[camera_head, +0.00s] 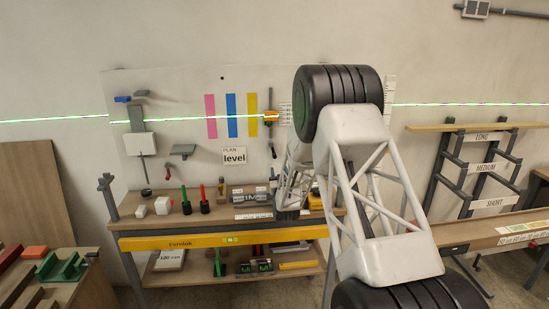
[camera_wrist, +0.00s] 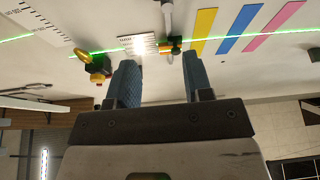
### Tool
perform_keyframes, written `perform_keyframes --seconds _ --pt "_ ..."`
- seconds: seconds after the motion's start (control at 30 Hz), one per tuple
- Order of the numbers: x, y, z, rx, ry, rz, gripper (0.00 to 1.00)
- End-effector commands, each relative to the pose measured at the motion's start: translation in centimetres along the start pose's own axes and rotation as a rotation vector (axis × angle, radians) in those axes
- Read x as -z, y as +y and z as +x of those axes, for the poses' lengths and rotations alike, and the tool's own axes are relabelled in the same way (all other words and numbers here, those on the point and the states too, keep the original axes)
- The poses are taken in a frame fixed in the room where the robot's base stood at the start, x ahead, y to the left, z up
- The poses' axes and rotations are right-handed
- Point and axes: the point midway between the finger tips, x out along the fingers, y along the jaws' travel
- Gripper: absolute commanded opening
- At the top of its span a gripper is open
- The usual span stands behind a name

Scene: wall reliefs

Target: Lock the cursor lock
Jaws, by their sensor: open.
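No part is clearly labelled as the cursor lock. On the wall, an orange-and-dark slider (camera_head: 270,117) sits on a thin vertical rail at the laser line's height. It also shows, upside down, in the wrist view (camera_wrist: 170,46), just beyond the gap between my fingers. A second yellow-and-dark fitting (camera_wrist: 93,65) with a red part is left of my fingers there; my arm hides it in the head view. I cannot tell the lock's position on either. My gripper (camera_wrist: 160,64) is open and empty, its two blue-grey fingers apart and pointing at the wall.
A white marked plate (camera_wrist: 138,44) is beside the slider. A workbench (camera_head: 130,228) with small tools stands below, and a labelled rack (camera_head: 445,165) is at the right. Coloured strips (camera_head: 231,116) hang left of the slider. My arm covers the middle right.

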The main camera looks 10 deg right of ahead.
Motion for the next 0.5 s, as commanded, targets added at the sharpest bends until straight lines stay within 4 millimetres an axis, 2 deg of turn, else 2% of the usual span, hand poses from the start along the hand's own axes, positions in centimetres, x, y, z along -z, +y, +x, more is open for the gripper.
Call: perform_keyframes --seconds 0.5 --pt "-2.1 -0.1 4.7 0.0 -0.002 0.0 0.46"
